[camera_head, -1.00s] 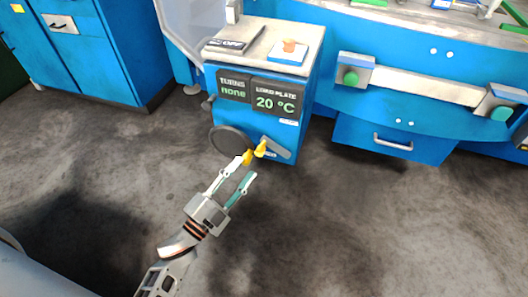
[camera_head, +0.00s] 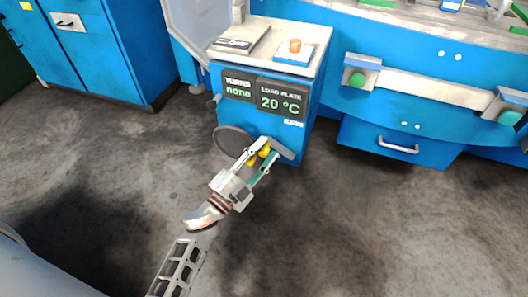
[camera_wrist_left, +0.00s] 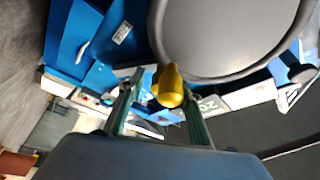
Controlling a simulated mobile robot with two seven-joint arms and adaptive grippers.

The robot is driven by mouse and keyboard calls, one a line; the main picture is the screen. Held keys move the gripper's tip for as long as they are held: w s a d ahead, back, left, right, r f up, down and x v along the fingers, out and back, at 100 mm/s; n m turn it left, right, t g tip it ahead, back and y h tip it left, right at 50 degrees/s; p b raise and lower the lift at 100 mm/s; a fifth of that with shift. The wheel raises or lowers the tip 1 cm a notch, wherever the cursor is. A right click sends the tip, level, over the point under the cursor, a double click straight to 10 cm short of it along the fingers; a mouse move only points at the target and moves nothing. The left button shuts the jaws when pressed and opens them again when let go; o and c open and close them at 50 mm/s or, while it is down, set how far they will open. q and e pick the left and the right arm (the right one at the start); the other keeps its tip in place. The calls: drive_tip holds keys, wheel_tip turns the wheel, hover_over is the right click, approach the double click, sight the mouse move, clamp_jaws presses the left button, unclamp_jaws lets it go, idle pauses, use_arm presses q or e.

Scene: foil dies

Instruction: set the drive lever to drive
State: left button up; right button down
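The drive lever (camera_head: 283,151) is a grey bar with a yellow knob, low on the front of a blue cabinet (camera_head: 290,132). Beside it on the left is a dark grey handwheel (camera_head: 228,138) with a yellow handle (camera_head: 252,161). My left gripper (camera_head: 268,150) is open, its fingers reaching to the yellow knobs and partly covering them. In the left wrist view a yellow knob (camera_wrist_left: 170,88) lies between the open fingers, with the grey handwheel (camera_wrist_left: 225,35) large behind; I cannot tell which knob it is or whether fingers touch it. My right gripper is not in view.
The cabinet's displays (camera_head: 265,95) read "none" and "20 °C". On its top are an "OFF" panel (camera_head: 238,41) and an orange button (camera_head: 295,46). A blue bench with a drawer (camera_head: 395,145) stands on the right. The floor in front is clear.

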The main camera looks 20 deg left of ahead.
use_arm(q)
clamp_jaws()
